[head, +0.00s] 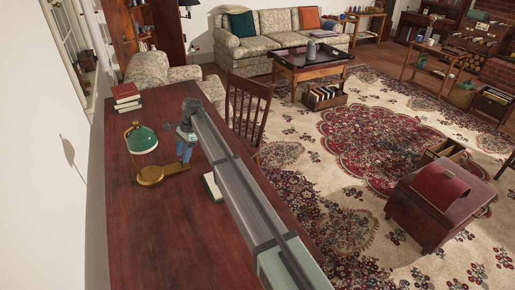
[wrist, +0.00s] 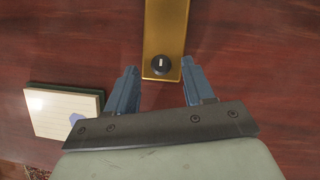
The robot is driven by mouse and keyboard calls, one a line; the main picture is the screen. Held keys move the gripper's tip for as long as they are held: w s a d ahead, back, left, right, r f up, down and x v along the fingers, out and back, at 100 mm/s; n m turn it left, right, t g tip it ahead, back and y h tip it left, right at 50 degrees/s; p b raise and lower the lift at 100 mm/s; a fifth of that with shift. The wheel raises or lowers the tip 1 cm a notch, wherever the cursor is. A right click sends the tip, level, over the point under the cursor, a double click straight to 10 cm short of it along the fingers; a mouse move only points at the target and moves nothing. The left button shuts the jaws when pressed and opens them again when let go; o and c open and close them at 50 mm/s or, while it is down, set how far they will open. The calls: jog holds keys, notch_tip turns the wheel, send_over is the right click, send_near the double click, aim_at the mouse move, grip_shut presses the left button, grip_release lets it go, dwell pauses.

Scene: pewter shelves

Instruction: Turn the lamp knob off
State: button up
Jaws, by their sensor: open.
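The lamp stands on the desk at the left in the head view, with a green shade (head: 140,138) and a brass base (head: 150,176). In the wrist view the brass base (wrist: 166,25) comes down from the top edge. The small round black knob (wrist: 161,65), with a pale upright mark, sits near its end. My gripper (wrist: 158,70) is open and empty, with one blue finger on each side of the base end and the knob between them in the picture. I cannot tell the height gap. In the head view my gripper (head: 185,152) is right of the shade.
The dark red desk (head: 150,240) is mostly bare. A cream pad or book (wrist: 62,112) lies left of my gripper in the wrist view and partly behind my arm in the head view (head: 211,187). A wooden chair (head: 246,108) stands beside the desk.

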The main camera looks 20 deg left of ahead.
jog(key=v, duration=1.3)
jog(key=w+d+f+y, duration=0.1)
jog(key=w+d+f, duration=0.1)
jog(key=d, duration=0.1)
jog(key=w+d+f+y, duration=0.1)
jog(key=w+d+f, duration=0.1)
jog(key=d+f, duration=0.1)
jog(key=w+d+f+n+t, duration=0.1)
jog(key=w+d+f, duration=0.2)
jog(key=d, duration=0.2)
jog(key=shift+w+d+f+y, duration=0.1)
jog(key=shift+d+f+y, duration=0.15)
jog(key=shift+y, duration=0.15)
jog(key=w+d+f+t+y, duration=0.1)
jog(key=w+d+f, duration=0.1)
jog(key=d, duration=0.4)
jog(key=w+d+f+n+t+y, duration=0.1)
jog(key=w+d+f, duration=0.2)
jog(key=d+f, duration=0.2)
jog(key=shift+w+d, duration=0.35)
jog(key=shift+d, duration=0.6)
